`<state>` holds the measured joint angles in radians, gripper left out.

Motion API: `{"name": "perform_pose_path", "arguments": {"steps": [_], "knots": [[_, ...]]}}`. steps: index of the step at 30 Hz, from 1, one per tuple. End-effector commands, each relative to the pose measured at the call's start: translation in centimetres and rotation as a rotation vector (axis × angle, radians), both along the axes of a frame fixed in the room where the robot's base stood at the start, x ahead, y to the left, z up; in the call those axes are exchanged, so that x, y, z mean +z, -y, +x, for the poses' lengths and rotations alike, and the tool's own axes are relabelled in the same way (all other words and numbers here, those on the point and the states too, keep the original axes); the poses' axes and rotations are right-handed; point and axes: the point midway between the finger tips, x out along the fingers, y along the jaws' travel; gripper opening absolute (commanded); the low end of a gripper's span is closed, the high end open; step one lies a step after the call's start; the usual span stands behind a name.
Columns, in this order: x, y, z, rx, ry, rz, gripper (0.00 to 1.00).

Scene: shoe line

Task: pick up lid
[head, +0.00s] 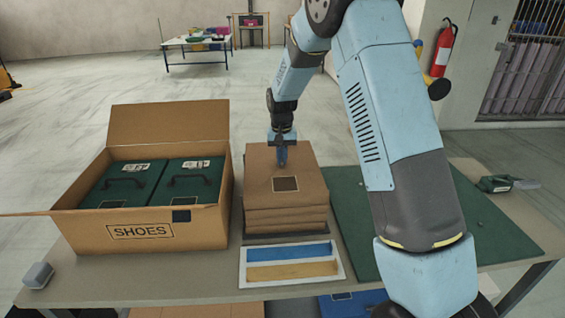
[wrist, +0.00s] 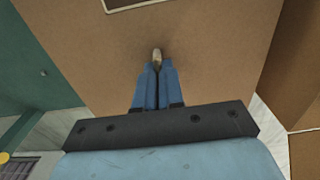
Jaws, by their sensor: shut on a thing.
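The brown lid (head: 300,190) with a dark square label lies on top of a stack of similar brown pieces in the middle of the table. Its flat surface fills most of the wrist view (wrist: 215,60). My gripper (head: 282,161) points down at the lid's far part, beyond the label. In the wrist view the blue fingers (wrist: 157,62) are close together on a small pale piece at the lid's surface. The lid sits level and I see no clear gap beneath it. The far side of the stack is hidden.
An open carton marked SHOES (head: 205,232) with two green boxes (head: 190,182) stands left of the stack. A white tray (head: 243,270) with blue and yellow strips lies in front. A green mat (head: 355,220) covers the right side, partly behind my arm. A tool (head: 497,183) lies far right.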

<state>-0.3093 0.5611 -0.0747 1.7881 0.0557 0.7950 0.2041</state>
Motion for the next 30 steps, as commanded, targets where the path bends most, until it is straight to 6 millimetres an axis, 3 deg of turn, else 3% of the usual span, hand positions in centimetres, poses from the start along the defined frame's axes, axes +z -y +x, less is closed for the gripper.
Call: {"name": "perform_pose_path", "arguments": {"steps": [7, 17, 24, 30], "knots": [[3.3, 0.0, 0.1, 0.000, 0.005, 0.002, 0.00], [9.4, 3.6, -4.0, -0.001, 0.005, 0.001, 0.00], [11.3, 6.8, -7.8, -0.001, 0.002, 0.000, 0.00], [12.4, 8.5, -9.7, -0.001, 0.002, 0.001, 0.00]]}}
